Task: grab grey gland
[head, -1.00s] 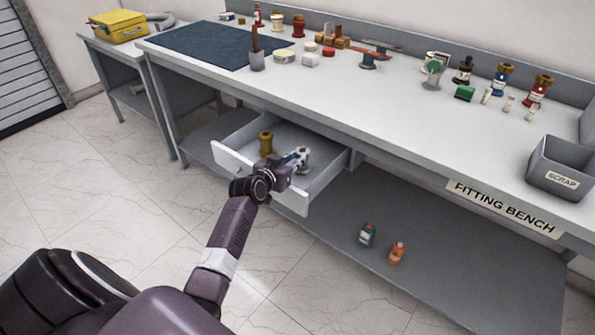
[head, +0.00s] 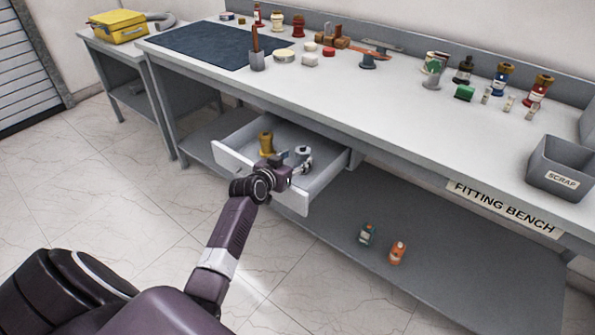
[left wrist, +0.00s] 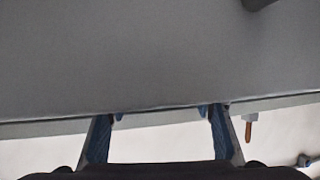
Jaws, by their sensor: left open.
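The grey gland (head: 303,154) stands upright in the open drawer (head: 232,162) under the bench, in its right part. My left gripper (head: 290,162) is at the drawer's front, just in front of the grey gland, and partly covers its lower part. Its fingers are spread with nothing seen between them; whether they touch the gland is unclear. In the left wrist view my left gripper (left wrist: 160,112) has its two blue-padded fingers wide apart, and the grey gland cannot be made out there. My right gripper is not in view.
A brass-coloured gland (head: 265,143) stands in the drawer, left of the grey one. The bench top (head: 400,115) lies above and behind the drawer and carries several small items.

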